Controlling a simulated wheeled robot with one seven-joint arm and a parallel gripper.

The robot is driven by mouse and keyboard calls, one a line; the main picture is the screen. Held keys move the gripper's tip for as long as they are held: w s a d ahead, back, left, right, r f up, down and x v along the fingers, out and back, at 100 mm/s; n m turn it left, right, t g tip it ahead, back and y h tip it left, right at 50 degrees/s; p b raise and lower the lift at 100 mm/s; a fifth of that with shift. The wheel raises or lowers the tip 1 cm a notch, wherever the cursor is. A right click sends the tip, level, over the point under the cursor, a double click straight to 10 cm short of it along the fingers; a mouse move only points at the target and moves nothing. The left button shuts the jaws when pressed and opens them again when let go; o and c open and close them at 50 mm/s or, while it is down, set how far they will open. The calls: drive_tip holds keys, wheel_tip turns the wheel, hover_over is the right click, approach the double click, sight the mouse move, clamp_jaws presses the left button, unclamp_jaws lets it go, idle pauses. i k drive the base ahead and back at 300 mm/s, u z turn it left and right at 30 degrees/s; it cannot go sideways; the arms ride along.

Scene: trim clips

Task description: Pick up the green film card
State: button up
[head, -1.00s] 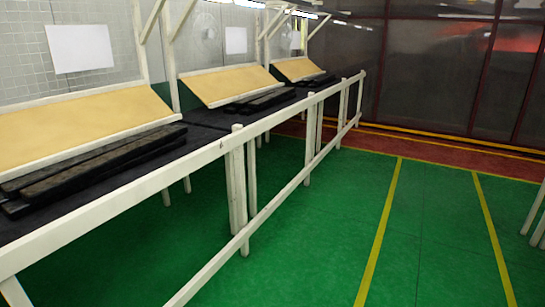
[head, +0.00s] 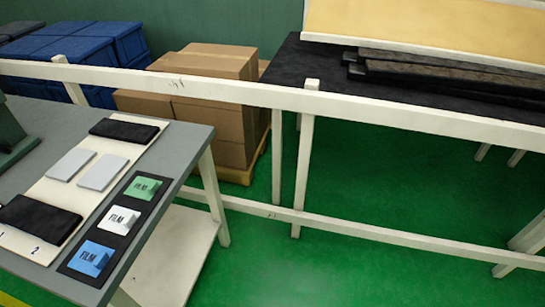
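The green film card (head: 144,188) lies flat in the head view, at the far end of a black strip (head: 119,219) on a grey table (head: 193,141) at the left. A white film card (head: 118,220) lies in the middle of the strip, and a blue film card (head: 90,259) lies at its near end. All three carry the word FILM. My gripper is not in view.
Beside the strip, a cream board (head: 42,189) holds two black pads (head: 124,131) and two pale grey plates (head: 72,164). A white rail (head: 230,92) runs behind the table. Cardboard boxes (head: 207,85) and blue crates (head: 80,50) stand beyond it.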

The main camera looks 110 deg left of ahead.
sight(141, 187)
drive_tip(key=z, duration=2.55)
drive_tip(key=k, duration=1.55)
drive_tip(key=z, duration=1.85)
drive_tip(key=i, duration=0.5)
drive_tip(key=u, duration=0.05)
